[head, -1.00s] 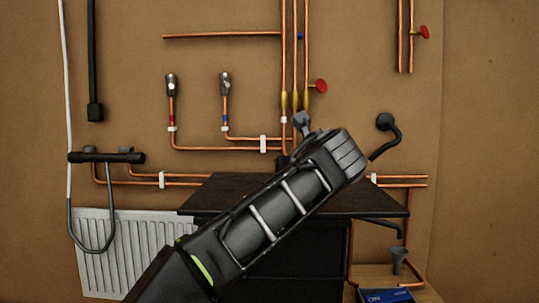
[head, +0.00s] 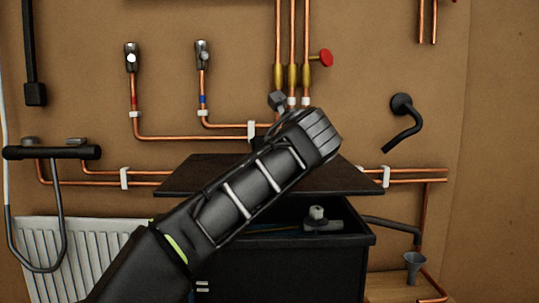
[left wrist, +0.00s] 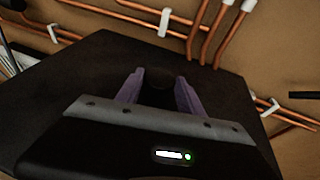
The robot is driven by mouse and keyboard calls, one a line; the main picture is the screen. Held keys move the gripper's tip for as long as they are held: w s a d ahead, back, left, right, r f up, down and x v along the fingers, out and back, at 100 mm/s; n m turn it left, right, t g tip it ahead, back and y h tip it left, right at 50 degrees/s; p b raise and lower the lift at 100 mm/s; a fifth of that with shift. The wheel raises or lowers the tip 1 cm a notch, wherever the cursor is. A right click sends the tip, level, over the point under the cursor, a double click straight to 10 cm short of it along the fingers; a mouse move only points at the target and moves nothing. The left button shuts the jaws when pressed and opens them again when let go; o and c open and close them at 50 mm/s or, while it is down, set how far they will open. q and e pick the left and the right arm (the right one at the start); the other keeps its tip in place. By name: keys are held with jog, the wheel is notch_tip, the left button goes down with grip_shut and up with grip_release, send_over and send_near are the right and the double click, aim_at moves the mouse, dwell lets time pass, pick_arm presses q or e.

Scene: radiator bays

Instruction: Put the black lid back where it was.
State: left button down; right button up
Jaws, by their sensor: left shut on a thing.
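The black lid (head: 190,178), a flat dark panel, is held above and toward the back of the open black box (head: 300,268). It also fills much of the left wrist view (left wrist: 100,60). My left gripper (left wrist: 158,92) is shut on the lid's round black knob (left wrist: 158,84), with a purple finger on each side. In the head view my left arm hides the gripper and the lid's middle. Inside the box, a grey fitting (head: 318,219) shows below the lid's front edge. My right gripper is not in view.
Copper pipes (head: 292,40) with a red valve handle (head: 322,58) run on the wall behind the lid. A white radiator (head: 38,250) stands at the left. A black curved pipe (head: 402,118) and a grey funnel (head: 414,265) are at the right.

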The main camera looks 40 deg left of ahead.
pick_arm(q)
jog(key=shift+w+a+f, duration=0.1)
jog(key=shift+f, duration=3.25)
jog(key=shift+f+b, duration=0.35)
jog(key=shift+f, duration=0.15)
jog(key=c, duration=0.9)
grip_release()
jog(key=shift+o, duration=1.2)
jog(key=shift+f, duration=0.15)
